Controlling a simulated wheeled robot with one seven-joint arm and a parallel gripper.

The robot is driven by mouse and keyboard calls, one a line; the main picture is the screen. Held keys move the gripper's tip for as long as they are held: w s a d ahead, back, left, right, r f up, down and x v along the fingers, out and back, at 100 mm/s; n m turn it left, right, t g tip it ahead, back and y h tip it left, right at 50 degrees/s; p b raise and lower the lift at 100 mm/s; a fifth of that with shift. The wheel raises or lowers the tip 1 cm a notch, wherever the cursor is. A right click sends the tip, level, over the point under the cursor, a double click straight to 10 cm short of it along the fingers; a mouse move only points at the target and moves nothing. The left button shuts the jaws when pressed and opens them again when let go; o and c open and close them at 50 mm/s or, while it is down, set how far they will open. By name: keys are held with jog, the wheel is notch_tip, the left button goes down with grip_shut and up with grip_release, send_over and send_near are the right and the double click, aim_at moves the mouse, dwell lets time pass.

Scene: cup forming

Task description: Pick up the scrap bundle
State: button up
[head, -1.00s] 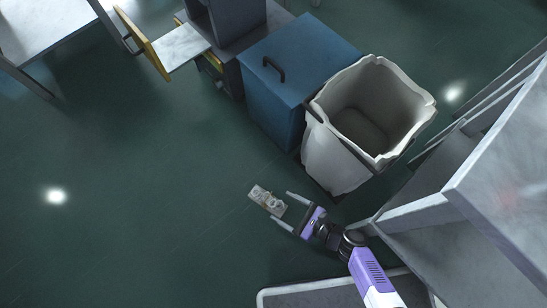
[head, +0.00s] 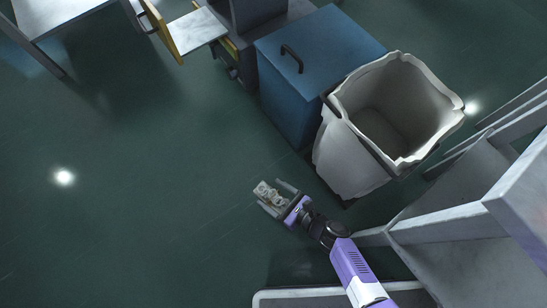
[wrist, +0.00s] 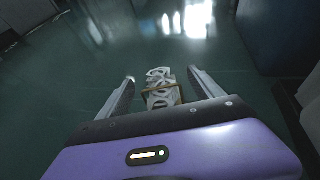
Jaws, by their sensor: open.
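The scrap bundle (head: 269,194) is a small stack of pale metal offcuts lying on the dark green floor. In the wrist view the bundle (wrist: 161,87) shows pale cut-out loops with a brown band across it. My gripper (head: 274,196) is open and low over the floor, with one finger on each side of the bundle. In the wrist view my gripper (wrist: 161,84) has a gap between each finger and the bundle. The bundle's near end is close to the gripper's palm. Whether the palm touches it I cannot tell.
A bin with a pale liner (head: 347,162) and a blue cabinet (head: 290,95) stand behind and right of the gripper. A grey metal frame (head: 450,222) is on the right. A grey mat with a pale rim (head: 300,292) lies in front. The floor to the left is clear.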

jog(key=c, duration=1.6)
